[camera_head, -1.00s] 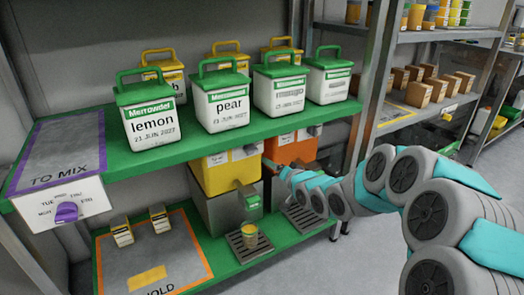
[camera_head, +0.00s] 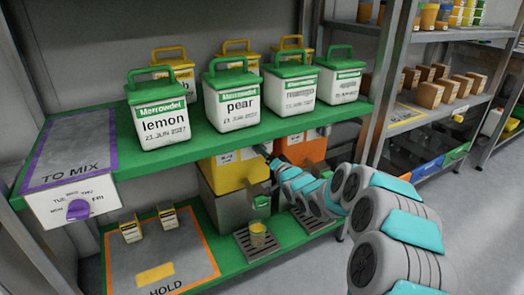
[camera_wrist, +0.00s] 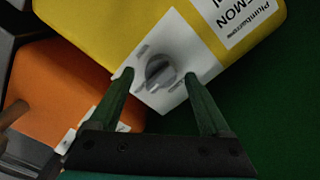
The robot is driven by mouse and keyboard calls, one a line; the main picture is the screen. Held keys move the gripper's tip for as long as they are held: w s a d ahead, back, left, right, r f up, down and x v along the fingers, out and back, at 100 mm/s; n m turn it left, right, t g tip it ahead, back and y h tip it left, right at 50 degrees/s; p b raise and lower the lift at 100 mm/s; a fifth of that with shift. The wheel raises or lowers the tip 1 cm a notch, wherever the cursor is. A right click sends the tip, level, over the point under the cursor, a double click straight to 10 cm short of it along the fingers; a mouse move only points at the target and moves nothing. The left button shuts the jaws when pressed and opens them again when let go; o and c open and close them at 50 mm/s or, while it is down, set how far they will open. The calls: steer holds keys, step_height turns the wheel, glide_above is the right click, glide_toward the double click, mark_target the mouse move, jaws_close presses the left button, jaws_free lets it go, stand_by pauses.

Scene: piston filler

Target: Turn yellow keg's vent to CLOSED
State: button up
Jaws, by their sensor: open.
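In the wrist view the yellow keg (camera_wrist: 100,25) fills the top, with a white plate (camera_wrist: 150,97) carrying a round grey vent knob (camera_wrist: 160,70). The knob's ridge slants from lower left to upper right. The plate's markings are too small to read. My gripper (camera_wrist: 159,77) is open, one finger on either side of the knob; I cannot tell whether they touch it. In the head view my gripper (camera_head: 270,158) is small at the keg's front.
An orange keg (camera_head: 304,150) stands right beside the yellow one; it also shows in the wrist view (camera_wrist: 58,85). The green shelf (camera_head: 215,143) above holds several white tubs. A cup (camera_head: 258,232) stands on a drip tray (camera_head: 246,245) below the yellow keg's tap.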

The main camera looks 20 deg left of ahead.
steer(key=shift+w+a+r, duration=0.1)
steer(key=shift+w+a, duration=0.35)
steer(key=shift+a, duration=0.1)
jaws_close()
stand_by(0.5)
